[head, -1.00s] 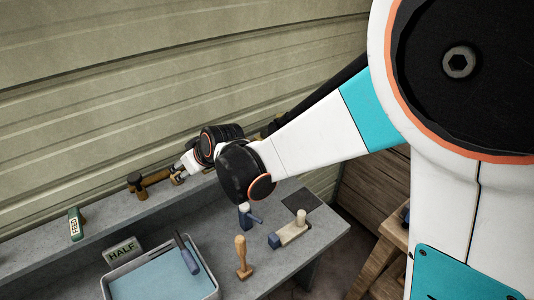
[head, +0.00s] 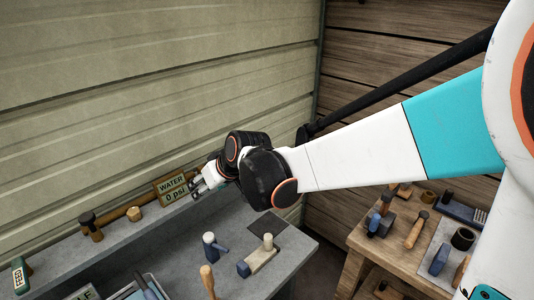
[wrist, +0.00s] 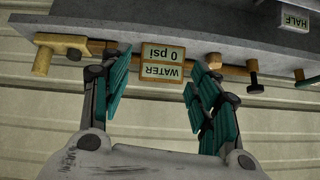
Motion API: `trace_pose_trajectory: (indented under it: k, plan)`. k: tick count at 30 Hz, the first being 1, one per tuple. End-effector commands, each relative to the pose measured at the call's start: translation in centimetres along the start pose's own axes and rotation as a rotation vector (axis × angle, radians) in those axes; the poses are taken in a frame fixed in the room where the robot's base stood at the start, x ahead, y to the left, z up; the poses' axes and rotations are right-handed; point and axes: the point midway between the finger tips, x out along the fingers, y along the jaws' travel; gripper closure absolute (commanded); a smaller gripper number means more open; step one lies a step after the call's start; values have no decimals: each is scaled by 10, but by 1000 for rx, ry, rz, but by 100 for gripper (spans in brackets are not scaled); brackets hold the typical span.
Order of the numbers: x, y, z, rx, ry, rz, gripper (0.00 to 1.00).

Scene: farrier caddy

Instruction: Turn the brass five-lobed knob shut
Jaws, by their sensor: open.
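The brass knob (head: 134,213) sits on a brown pipe along the wall shelf, left of the sign reading WATER 0 psi (head: 172,186). Its lobes are too small to count. My gripper (head: 196,187) is open and empty, in front of the sign's right end and clear of the knob. The wrist view is upside down. There the sign (wrist: 162,64) shows between my spread fingers (wrist: 150,75), and the knob (wrist: 212,60) lies just beyond the right fingertip, partly hidden by it.
A dark-headed valve (head: 88,222) stands left of the knob. A brass fitting (wrist: 58,48) is at the pipe's other end in the wrist view. Mallets and a wooden-handled tool (head: 207,280) stand on the grey bench. A wooden table (head: 375,245) with tools is at right.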

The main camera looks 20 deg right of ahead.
Motion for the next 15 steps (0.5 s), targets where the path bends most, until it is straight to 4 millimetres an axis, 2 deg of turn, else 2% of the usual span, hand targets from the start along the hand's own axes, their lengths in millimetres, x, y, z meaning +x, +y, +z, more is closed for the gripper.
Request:
trace_pose_trajectory:
  k: [1, 6, 15]
  plan:
    - [-7, 0, 8, 5, -2, 6, 44]
    - [-20, 5, 19, 22, -9, 27, 44]
    - [-29, 8, 25, 32, -12, 39, 44]
